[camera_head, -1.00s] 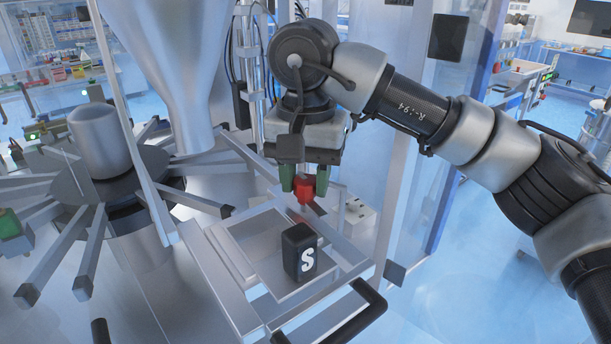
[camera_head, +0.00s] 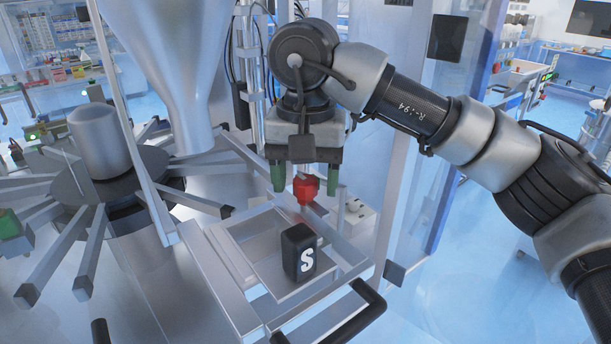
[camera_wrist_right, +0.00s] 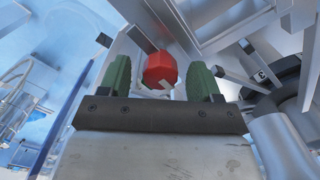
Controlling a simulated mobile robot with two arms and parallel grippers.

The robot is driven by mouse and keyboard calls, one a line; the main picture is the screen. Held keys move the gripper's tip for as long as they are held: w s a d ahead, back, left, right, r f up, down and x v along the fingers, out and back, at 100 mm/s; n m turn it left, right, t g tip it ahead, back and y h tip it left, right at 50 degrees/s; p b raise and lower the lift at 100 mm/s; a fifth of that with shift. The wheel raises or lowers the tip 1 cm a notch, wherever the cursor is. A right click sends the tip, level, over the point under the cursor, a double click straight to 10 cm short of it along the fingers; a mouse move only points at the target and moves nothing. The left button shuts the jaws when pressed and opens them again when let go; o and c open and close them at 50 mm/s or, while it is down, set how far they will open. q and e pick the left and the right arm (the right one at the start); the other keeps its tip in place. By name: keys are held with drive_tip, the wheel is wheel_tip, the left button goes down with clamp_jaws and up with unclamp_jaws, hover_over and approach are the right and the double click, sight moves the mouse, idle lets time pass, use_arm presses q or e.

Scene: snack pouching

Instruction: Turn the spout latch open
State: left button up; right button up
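The red knob (camera_head: 305,188), which looks like the spout latch, stands on a thin stem above the tray frame in the head view. My right gripper (camera_head: 305,180) points down over it, with one green finger on each side. In the right wrist view the red knob (camera_wrist_right: 160,70) sits between the two spread green fingers of my right gripper (camera_wrist_right: 160,82), with visible gaps to both. The gripper is open and does not hold it. My left gripper is not in view.
A black pouch (camera_head: 299,250) marked "S" stands in the metal tray (camera_head: 246,247) just below. A steel funnel (camera_head: 182,60) and a spoked carousel (camera_head: 85,180) are on the left. A black handle (camera_head: 360,310) sticks out at the front.

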sight(305, 180)
wheel_tip(305, 180, up, 8)
drive_tip(key=shift+f+b, duration=0.25)
drive_tip(key=shift+b, duration=0.05)
idle(0.3)
drive_tip(key=shift+f, duration=0.1)
